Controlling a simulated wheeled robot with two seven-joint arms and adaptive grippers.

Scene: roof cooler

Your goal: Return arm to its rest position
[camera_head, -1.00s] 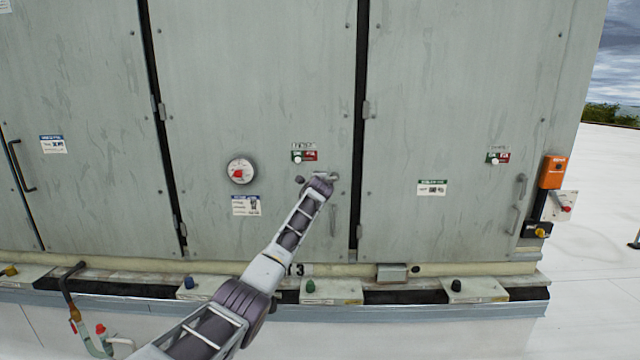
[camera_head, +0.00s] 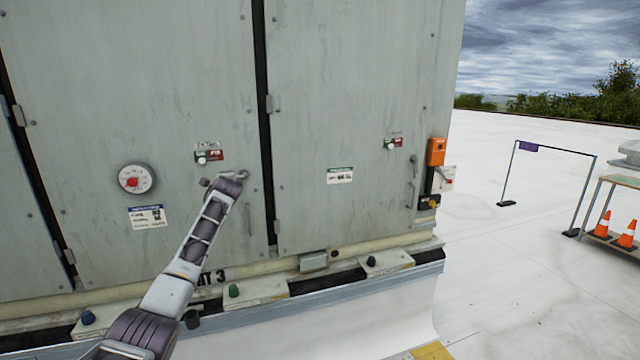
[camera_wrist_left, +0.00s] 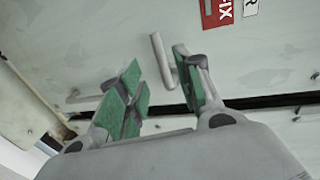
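My left arm (camera_head: 175,285) rises from the lower left in the head view, stretched out toward the grey cabinet door. My left gripper (camera_head: 240,176) is at the door, below a small green and red sign. In the left wrist view its two green-padded fingers (camera_wrist_left: 160,98) are spread apart. A pale door handle (camera_wrist_left: 160,60) shows in the gap between them, close to the right finger; I cannot tell whether they touch. Nothing is gripped. My right arm and gripper are not in view.
The cabinet (camera_head: 340,110) fills the left and middle, with a dial (camera_head: 136,178) and an orange box (camera_head: 436,152) at its right edge. A ledge (camera_head: 340,290) juts out below. Open white roof lies right, with a barrier frame (camera_head: 550,148) and a cone cart (camera_head: 622,182).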

